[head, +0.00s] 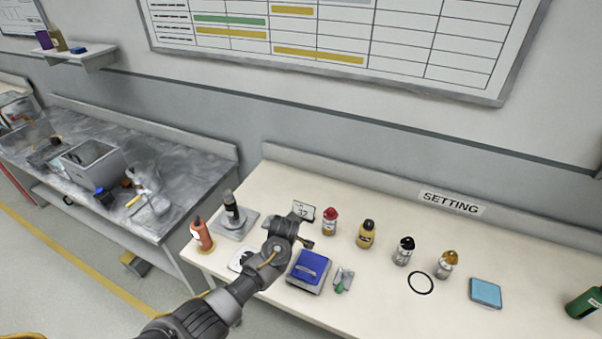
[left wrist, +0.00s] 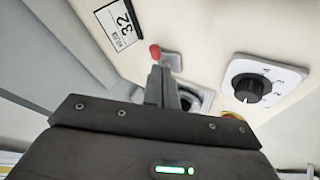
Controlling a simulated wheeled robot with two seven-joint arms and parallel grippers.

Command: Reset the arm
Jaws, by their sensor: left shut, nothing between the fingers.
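My left arm enters the head view from the bottom left. Its gripper (head: 306,243) is above the bench, just behind the blue-topped box. In the left wrist view the fingers (left wrist: 163,88) are together with nothing held between them. A red-tipped knob (left wrist: 155,50) shows just beyond the fingertips; I cannot tell whether they touch. A card marked 32 (left wrist: 118,24) and a black dial on a white plate (left wrist: 252,88) lie to either side. My right gripper is in neither view.
The cream bench (head: 380,305) holds an orange bottle (head: 201,234), a grey stand (head: 233,213), a blue-topped box (head: 310,270), a green-tipped switch (head: 342,281), several small bottles, a black ring (head: 420,283) and a blue pad (head: 486,292). A grey bench (head: 190,165) stands to the left.

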